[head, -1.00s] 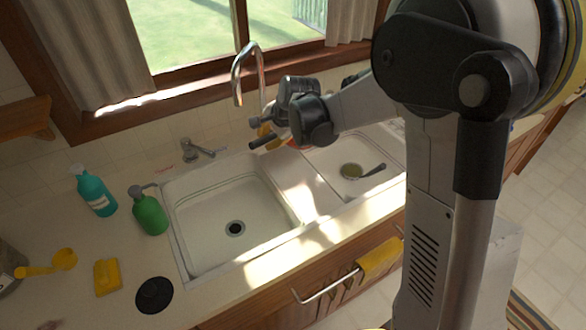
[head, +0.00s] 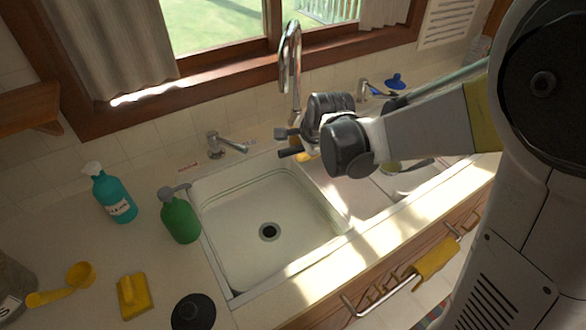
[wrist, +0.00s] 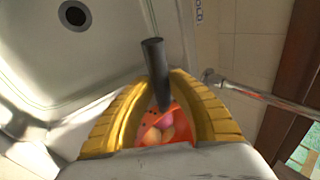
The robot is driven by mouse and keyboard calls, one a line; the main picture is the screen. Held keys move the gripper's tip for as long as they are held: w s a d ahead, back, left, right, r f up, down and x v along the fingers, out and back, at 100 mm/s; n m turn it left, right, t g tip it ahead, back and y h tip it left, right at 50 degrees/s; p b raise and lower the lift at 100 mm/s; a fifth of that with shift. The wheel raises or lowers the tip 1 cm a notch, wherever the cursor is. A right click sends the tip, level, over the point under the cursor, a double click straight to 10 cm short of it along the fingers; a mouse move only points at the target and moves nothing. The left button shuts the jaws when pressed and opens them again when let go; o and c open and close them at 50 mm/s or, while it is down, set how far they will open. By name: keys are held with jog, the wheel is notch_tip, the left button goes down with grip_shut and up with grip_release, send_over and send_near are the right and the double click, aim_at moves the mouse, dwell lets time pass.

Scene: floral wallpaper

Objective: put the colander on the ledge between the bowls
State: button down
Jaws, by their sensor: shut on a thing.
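The double sink has a large left bowl (head: 262,225) and a right bowl (head: 408,180), partly hidden by my arm. The pale ledge (head: 352,192) between them is sunlit and looks bare where it shows. My gripper (wrist: 157,108) is over the back of the sink, near the tap. In the wrist view its yellow fingers are shut on the colander (wrist: 184,126), which is orange-red with small dark holes. A dark rod, which looks like its handle, sticks out between the fingers. Pink and tan rounded shapes show within the orange. In the head view the colander is mostly hidden.
A tall chrome tap (head: 290,72) stands just behind my gripper. A small lever tap (head: 226,145) is to its left. A green soap bottle (head: 181,218) stands at the sink's left edge, with a teal bottle (head: 114,197) and yellow sponge (head: 134,294) farther left.

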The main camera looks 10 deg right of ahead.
jog(key=shift+a+f, duration=0.75)
jog(key=shift+a, duration=0.35)
notch_tip(320, 180, down, 4)
jog(key=shift+r+b, duration=0.1)
jog(key=shift+b, duration=1.1)
jog(key=c, duration=1.4)
grip_release()
